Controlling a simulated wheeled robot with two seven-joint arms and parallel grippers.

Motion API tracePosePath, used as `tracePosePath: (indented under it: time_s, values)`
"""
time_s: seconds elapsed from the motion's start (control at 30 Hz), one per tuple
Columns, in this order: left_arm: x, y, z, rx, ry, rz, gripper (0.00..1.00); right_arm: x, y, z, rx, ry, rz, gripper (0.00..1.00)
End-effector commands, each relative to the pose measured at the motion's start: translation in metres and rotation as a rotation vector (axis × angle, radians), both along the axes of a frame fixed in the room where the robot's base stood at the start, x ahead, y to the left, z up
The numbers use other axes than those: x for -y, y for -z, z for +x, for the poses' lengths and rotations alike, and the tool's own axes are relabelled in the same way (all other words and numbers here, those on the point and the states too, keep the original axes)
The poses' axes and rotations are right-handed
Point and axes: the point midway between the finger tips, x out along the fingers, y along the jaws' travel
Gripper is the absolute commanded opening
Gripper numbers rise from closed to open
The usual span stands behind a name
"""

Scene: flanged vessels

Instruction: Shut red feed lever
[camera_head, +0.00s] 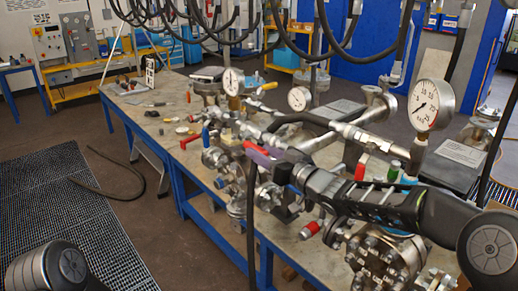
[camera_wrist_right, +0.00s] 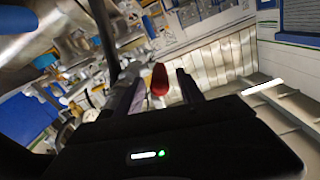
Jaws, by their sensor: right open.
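My right gripper (camera_head: 262,155) reaches in from the right over the bench piping, its purple fingers pointing left. In the right wrist view its two fingers (camera_wrist_right: 159,92) stand apart. A red lever handle (camera_wrist_right: 160,79) shows between them in that picture, with visible gaps on both sides. In the head view, a red lever (camera_head: 190,141) sticks out to the left of the pipework, left of the fingertips. I cannot tell for sure that both views show the same lever. My left gripper is out of view; only a part of my left arm shows at the bottom left.
Pressure gauges (camera_head: 431,104) and flanged vessels (camera_head: 385,262) crowd the bench. A black hose (camera_head: 250,215) hangs in front of the bench near my right gripper. The bench's left part (camera_head: 140,105) holds small loose parts.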

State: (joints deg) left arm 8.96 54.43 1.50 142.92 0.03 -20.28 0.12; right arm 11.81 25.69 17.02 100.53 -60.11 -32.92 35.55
Motion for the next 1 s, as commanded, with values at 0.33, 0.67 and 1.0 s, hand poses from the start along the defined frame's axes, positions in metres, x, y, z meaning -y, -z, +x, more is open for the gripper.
tracePosePath:
  time_s: [0.33,0.67,1.0]
  values:
    - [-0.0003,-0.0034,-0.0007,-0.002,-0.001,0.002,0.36,-0.0102,0.0004,0.014,-0.001,0.001,-0.001,0.45]
    - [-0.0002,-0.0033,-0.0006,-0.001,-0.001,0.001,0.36,-0.0098,0.0003,0.0137,-0.001,0.001,-0.001,0.27]
    - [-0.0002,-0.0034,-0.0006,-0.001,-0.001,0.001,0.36,-0.0096,0.0002,0.0137,-0.001,0.001,-0.001,0.0]
